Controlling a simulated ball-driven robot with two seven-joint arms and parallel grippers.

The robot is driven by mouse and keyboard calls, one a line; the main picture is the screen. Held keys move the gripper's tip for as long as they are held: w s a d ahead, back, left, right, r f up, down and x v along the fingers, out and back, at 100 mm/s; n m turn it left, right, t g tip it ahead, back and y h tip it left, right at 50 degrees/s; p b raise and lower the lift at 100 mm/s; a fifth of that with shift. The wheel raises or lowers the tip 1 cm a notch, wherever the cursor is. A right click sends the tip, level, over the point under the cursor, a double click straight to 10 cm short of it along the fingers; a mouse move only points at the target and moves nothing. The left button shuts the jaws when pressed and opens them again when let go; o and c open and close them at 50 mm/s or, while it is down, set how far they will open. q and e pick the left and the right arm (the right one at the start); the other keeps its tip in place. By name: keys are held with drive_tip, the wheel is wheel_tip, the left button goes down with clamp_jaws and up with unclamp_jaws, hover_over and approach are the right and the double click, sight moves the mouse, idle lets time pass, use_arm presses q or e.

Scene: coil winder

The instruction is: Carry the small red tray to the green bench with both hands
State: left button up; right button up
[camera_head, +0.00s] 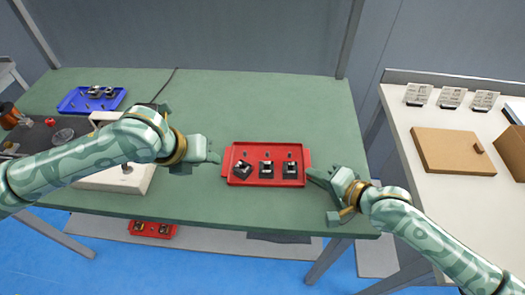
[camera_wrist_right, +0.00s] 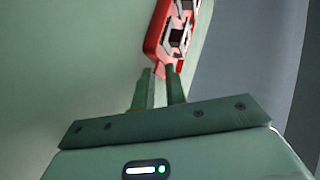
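The small red tray (camera_head: 242,180) is at the front middle of the green bench (camera_head: 262,108) and looks level. It holds several small black-and-silver parts. I cannot tell whether it rests on the bench top or is just above it. My left gripper (camera_head: 217,158) is at the tray's left end. My right gripper (camera_head: 309,174) is at its right end. In the right wrist view, the right fingertips (camera_wrist_right: 159,70) are at the tray's near end (camera_wrist_right: 153,44), with a narrow gap between the fingers. Whether either gripper grips the tray is unclear.
A blue tray (camera_head: 71,102) with parts is at the back left. A pale machine (camera_head: 122,180) stands partly behind my left arm. Another red tray (camera_head: 152,229) lies below the bench. At right, a white table (camera_head: 440,192) bears a brown box (camera_head: 450,150). The bench's back middle is clear.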

drive_tip(key=shift+o, duration=0.4)
drive_tip(key=v, duration=0.3)
drive_tip(key=f+v, duration=0.1)
drive_tip(key=v, duration=0.2)
drive_tip(key=shift+s+d, duration=0.15)
drive_tip(key=shift+s, duration=0.05)
drive_tip(key=shift+s+d+r, duration=0.1)
drive_tip(key=shift+d+r, duration=0.05)
drive_tip(key=shift+r, duration=0.6)
